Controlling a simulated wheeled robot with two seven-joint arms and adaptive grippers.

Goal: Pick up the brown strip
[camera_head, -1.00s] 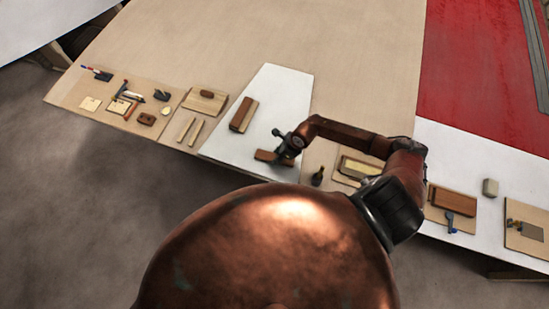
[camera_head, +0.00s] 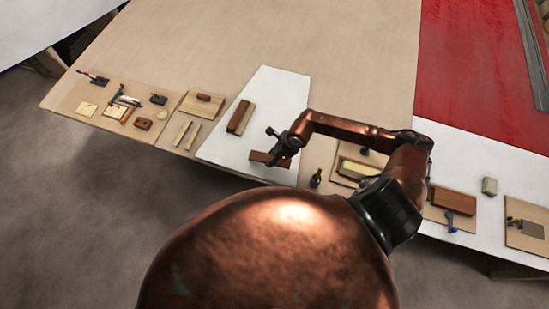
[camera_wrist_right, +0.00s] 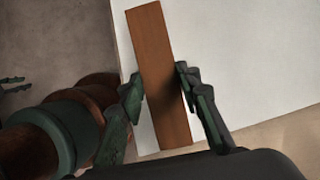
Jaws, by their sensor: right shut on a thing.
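The brown strip (camera_head: 268,160) is a flat wooden piece at the front of the white board (camera_head: 237,154) in the head view. My right gripper (camera_head: 284,150) is over its right part. In the right wrist view the strip (camera_wrist_right: 158,65) runs lengthwise between the two dark green fingers of my right gripper (camera_wrist_right: 160,88), which is shut on it. The white board lies behind it there; I cannot tell the gap below the strip. Small dark green prongs at the left edge of the wrist view look like my left gripper (camera_wrist_right: 12,84); its state is unclear.
A thicker brown block (camera_head: 240,117) lies farther back on the white board. Two thin pale sticks (camera_head: 187,134) and a tool mat (camera_head: 90,121) are to the left. A small dark bottle (camera_head: 316,178) stands just right of the strip. The table behind is clear.

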